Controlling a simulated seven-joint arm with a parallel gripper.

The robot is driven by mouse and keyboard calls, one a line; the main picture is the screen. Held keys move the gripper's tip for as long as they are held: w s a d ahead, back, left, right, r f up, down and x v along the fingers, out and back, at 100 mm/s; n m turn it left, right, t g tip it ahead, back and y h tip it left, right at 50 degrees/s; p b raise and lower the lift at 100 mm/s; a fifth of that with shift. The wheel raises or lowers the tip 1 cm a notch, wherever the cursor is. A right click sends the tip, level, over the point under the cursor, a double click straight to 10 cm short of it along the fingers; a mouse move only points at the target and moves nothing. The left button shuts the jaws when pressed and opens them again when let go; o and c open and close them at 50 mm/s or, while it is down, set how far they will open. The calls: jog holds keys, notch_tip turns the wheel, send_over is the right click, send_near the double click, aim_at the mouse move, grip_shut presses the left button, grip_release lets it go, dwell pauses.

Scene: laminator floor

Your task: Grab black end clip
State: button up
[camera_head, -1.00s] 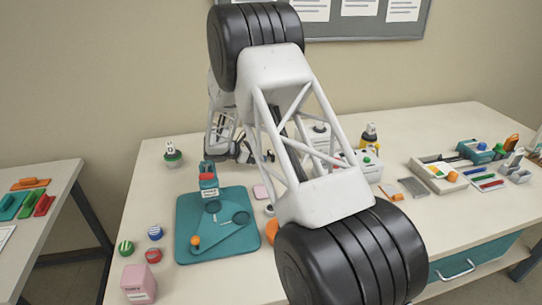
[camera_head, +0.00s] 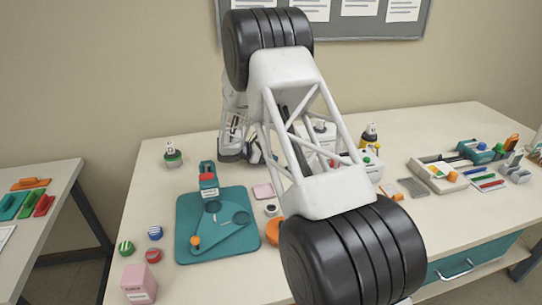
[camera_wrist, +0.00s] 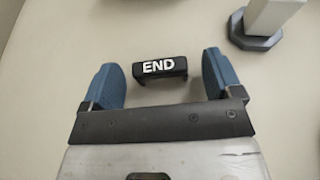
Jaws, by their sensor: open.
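The black end clip (camera_wrist: 160,69) shows in the wrist view as a small dark bracket with white "END" lettering, standing on the pale tabletop. My gripper (camera_wrist: 160,80) is open, with one blue finger to the left of the clip and one to the right. Gaps show between the clip and both fingers, so neither touches it in this view. I cannot tell how far the fingers are above the table. In the head view my arm blocks the sight of the clip, and I cannot make out my fingers there.
A white post on a dark base (camera_wrist: 257,25) stands beyond the right finger. A light tray (camera_head: 437,174) sits to the right.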

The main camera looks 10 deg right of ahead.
jog(key=c, duration=1)
jog(key=shift+r, duration=0.15)
notch_tip(320, 180, up, 18)
dwell(0.4)
dwell(0.5)
